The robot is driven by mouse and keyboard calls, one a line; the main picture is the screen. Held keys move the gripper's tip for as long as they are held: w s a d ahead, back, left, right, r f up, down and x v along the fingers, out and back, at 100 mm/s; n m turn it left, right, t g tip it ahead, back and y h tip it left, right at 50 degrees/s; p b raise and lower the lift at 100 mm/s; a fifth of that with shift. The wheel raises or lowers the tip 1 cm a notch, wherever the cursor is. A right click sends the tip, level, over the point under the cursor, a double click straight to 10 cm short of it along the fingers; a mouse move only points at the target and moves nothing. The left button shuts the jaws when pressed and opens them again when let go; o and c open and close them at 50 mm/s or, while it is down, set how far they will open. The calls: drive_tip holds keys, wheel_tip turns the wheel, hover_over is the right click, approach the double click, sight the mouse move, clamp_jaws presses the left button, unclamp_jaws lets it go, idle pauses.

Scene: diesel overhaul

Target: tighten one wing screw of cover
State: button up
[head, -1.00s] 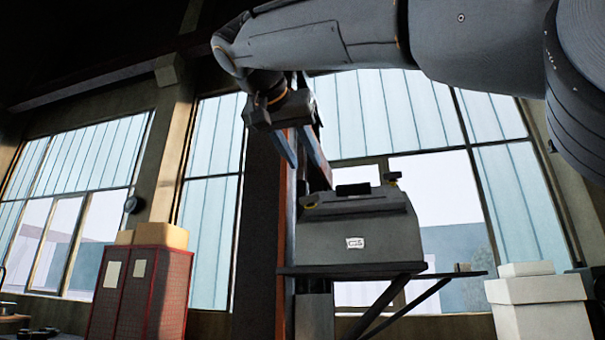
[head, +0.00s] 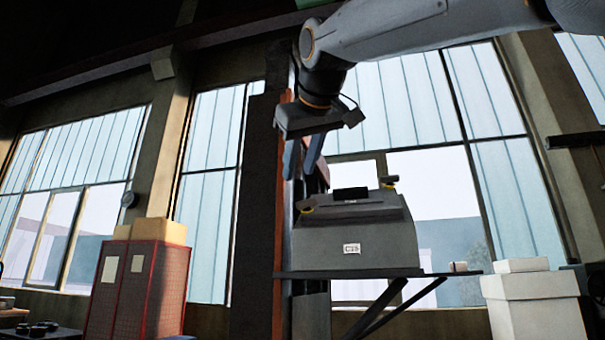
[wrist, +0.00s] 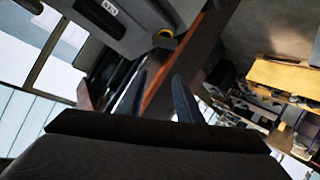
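A grey housing with a sloped cover (head: 360,213) stands on a bracket shelf and carries a label on its front. One wing screw (head: 307,210), with yellow on it, sits at the cover's left front corner. Another wing screw (head: 389,182) shows at its upper right. In the wrist view the yellow part of a wing screw (wrist: 166,33) shows at the housing's edge, beyond the fingertips. My gripper (head: 298,174) hangs above and slightly left of the left wing screw, fingers pointing down. Its fingers (wrist: 160,78) are apart with nothing between them.
The shelf (head: 430,273) rests on a diagonal brace beside an orange-edged column (head: 278,215). A small item (head: 458,267) lies at its right end. White boxes (head: 535,300) stand at right, a red cabinet (head: 137,285) at left. The wrist view shows cluttered wooden shelving (wrist: 283,76) at right.

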sight(304, 201)
drive_tip(key=shift+w+d+f+n+g+y+p, duration=0.1)
drive_tip(key=shift+w+f+n+g+y+p, duration=0.3)
drive_tip(key=shift+n+g+p, duration=1.9)
drive_tip(key=shift+w+d+f+n+g+y+p, duration=0.2)
drive_tip(key=shift+f+n+g+y+p, duration=0.95)
drive_tip(key=shift+n, duration=2.15)
drive_tip(key=shift+w+d+r+n+g+y+p, duration=0.1)
drive_tip(key=shift+w+r+n+g+p, duration=0.2)
drive_tip(key=shift+n+g+p, duration=1.65)
drive_tip(key=shift+w+f+n+t+p, duration=0.1)
drive_tip(key=shift+f+n+t+p, duration=0.1)
drive_tip(key=shift+n+t+p, duration=0.5)
drive_tip(key=shift+w+d+f+b, duration=0.2)
drive_tip(key=shift+w+f+b, duration=0.35)
drive_tip(key=shift+f, duration=0.25)
drive_tip(key=shift+w+d+f+b, duration=0.15)
drive_tip(key=shift+w+f+b, duration=0.25)
drive_tip(key=shift+w+f, duration=0.25)
drive_tip(key=shift+s, duration=0.1)
